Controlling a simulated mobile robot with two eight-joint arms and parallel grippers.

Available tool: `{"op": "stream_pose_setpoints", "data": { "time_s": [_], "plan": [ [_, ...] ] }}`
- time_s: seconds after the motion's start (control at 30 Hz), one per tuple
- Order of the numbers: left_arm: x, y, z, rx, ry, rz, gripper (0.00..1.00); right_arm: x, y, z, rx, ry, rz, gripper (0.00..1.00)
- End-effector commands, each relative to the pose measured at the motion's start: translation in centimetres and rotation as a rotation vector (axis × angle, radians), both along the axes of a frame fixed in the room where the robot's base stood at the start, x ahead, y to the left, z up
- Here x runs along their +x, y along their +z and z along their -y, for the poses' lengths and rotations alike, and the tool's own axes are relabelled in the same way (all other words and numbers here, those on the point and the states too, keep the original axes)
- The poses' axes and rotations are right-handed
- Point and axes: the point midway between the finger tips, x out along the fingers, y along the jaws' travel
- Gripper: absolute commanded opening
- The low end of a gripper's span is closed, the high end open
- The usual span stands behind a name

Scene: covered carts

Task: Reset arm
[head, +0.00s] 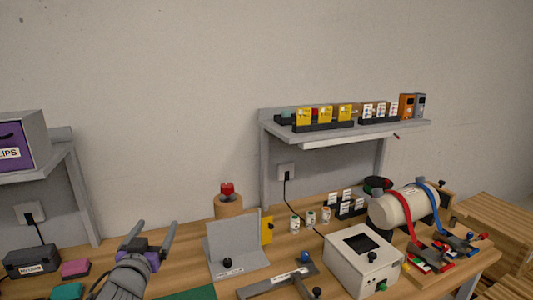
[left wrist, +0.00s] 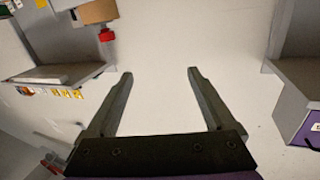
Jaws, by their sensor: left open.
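My left gripper (head: 149,238) is at the lower left of the head view, above the wooden bench, with its two fingers spread. In the left wrist view its fingers (left wrist: 157,88) also stand wide apart with nothing between them; the plain wall shows beyond. It appears apart from the objects around it. My right gripper is in neither view.
A grey stand (head: 232,243) and a red-topped cylinder (head: 228,207) are right of the gripper. A white box (head: 362,262) and a strapped tank (head: 404,207) stand farther right. A shelf (head: 340,131) holds small boxes. A purple-fronted box (head: 18,143) sits on the left shelf.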

Motion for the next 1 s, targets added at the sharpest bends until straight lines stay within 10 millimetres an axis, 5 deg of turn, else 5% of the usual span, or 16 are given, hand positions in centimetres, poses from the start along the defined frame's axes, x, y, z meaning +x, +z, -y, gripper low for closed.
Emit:
{"op": "stream_pose_setpoints", "data": {
  "time_s": [0.17,0.3,0.5,0.7,1.0],
  "plan": [
    [-9.0,-8.1,0.5,-0.041,0.161,-0.347,0.88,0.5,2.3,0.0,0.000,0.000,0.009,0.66],
    [-16.6,-15.2,3.0,-0.065,0.153,-0.642,0.88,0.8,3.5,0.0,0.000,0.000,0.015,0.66],
    [-25.3,-21.7,6.9,-0.081,0.038,-0.950,0.88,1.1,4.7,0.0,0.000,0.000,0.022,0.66],
    [-29.0,-24.0,8.8,-0.086,-0.035,-1.070,0.88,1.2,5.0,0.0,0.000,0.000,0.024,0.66],
    [-29.2,-24.2,8.8,-0.086,-0.038,-1.077,0.88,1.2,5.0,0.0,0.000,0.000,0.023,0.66]
  ]
}}
